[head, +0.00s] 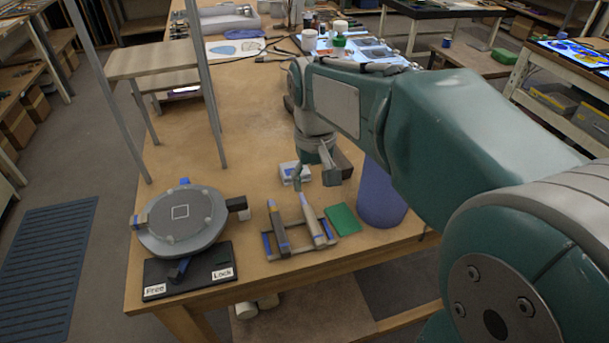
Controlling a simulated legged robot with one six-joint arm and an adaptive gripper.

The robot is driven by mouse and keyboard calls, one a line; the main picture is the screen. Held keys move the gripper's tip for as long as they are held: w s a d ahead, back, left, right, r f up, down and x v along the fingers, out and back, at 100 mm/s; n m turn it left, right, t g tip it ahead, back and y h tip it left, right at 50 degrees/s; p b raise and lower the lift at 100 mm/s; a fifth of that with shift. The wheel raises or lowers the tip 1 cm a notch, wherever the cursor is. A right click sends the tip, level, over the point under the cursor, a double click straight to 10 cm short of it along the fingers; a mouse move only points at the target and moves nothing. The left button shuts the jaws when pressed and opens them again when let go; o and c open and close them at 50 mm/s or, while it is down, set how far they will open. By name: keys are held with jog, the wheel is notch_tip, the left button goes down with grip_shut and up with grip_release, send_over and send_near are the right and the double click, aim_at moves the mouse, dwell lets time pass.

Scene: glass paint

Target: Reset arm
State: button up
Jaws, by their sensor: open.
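My arm reaches in from the right of the head view over the wooden table (262,120). My gripper (316,180) points down above the table, with its fingers apart and nothing seen between them. It hangs behind the tool rack (268,247) and close to a small white and blue box (289,172). Whether it touches the box I cannot tell. A dark-handled tool (279,228) and a pale tool (312,220) lie on the rack.
A round grey turntable (182,222) with a black base marked Free and Lock stands at the front left. A green block (342,219) and a blue cylinder (380,195) are right of the rack. Metal posts (208,80) rise at left. The table's middle is mostly clear.

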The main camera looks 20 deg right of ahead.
jog(key=s+t, duration=0.5)
jog(key=s, duration=0.9)
jog(key=shift+t, duration=0.3)
dwell(0.3)
